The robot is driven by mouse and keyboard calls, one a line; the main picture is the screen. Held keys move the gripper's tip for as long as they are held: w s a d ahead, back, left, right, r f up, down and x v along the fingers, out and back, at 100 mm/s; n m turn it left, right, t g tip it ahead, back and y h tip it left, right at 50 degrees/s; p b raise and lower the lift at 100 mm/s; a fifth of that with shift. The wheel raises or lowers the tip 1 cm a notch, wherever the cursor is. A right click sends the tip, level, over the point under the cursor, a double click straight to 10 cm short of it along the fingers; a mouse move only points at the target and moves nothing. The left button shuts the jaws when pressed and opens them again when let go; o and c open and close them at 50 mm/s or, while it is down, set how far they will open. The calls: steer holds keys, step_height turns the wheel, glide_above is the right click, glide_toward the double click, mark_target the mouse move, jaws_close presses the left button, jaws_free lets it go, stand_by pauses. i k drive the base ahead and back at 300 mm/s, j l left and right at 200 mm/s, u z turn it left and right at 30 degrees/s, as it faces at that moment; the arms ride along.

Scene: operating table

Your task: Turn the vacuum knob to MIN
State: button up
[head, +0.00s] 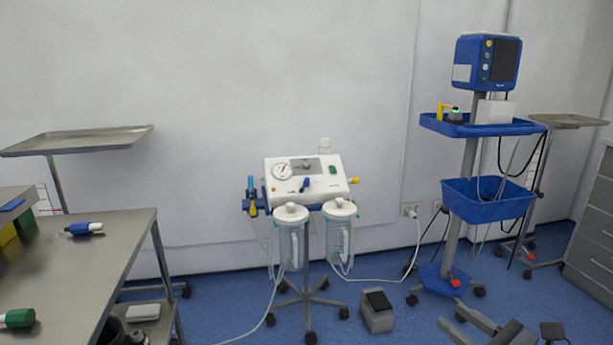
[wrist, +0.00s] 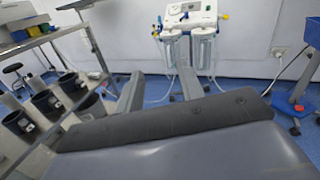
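The white suction unit (head: 325,187) stands on a wheeled stand against the wall, with a round gauge (head: 283,171) on its sloped front. A small blue knob (head: 304,185) sits low on that front, right of the gauge; its setting and any MIN label are too small to read. The unit also shows at the top of the wrist view (wrist: 192,22), with the knob (wrist: 186,15) tiny there. My gripper (wrist: 160,90) is open and empty, its two grey fingers spread, well short of the unit. Grey parts at the head view's lower right seem to be my gripper too.
Two clear canisters (head: 291,240) hang in front of the unit. A steel table (head: 110,240) stands at left, a blue monitor cart (head: 486,198) at right. A foot pedal (head: 377,310) and hoses lie on the blue floor. The floor before the stand is otherwise mostly open.

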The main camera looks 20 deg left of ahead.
mark_target(306, 163)
steer(key=i+j, duration=1.35)
steer(key=j, duration=0.2)
steer(key=i+j, duration=0.65)
steer(key=j+z, duration=0.05)
steer(key=j, duration=0.05)
